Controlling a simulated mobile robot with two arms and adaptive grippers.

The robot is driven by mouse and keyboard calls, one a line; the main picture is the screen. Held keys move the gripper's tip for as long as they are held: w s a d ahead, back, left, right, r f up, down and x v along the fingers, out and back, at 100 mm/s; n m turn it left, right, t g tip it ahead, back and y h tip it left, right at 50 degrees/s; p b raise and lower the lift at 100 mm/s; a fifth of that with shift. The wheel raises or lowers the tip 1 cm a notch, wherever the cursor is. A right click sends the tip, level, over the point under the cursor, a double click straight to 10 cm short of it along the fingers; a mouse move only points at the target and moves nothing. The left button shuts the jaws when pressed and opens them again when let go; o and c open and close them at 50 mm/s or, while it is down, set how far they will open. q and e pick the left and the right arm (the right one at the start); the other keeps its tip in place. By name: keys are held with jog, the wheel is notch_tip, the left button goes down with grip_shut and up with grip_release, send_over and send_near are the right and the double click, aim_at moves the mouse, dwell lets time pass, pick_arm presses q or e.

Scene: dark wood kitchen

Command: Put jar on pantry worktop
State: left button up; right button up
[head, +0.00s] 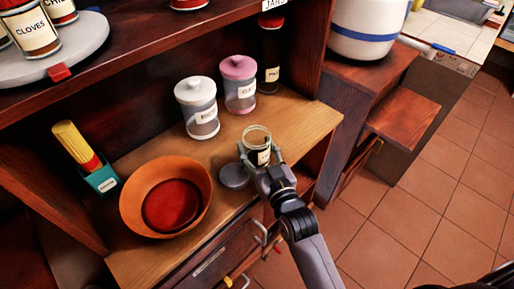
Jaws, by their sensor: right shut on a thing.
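A small open glass jar (257,136) with a dark label stands upright at the front right of the wooden worktop (314,117). My right gripper (258,155) is shut on the jar, its fingers on either side of the lower body. The jar's base is hidden by the gripper, so I cannot tell whether it touches the wood. A grey round lid (234,176) lies on the worktop just left of the gripper. My left gripper is not in view.
A white-lidded canister (197,108), a pink-lidded canister (239,84) and a dark red-topped bottle (270,58) stand behind. An orange bowl (133,207) and a teal holder with yellow sticks (104,180) are at left. A shelf (135,55) overhangs the back.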

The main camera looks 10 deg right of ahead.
jog(key=o, duration=1.5)
jog(key=shift+o, duration=0.2)
jog(key=shift+r, duration=0.15)
jog(key=s+d, duration=0.2)
jog(key=s, duration=0.9)
jog(key=shift+s+d, duration=0.15)
jog(key=shift+s, duration=0.2)
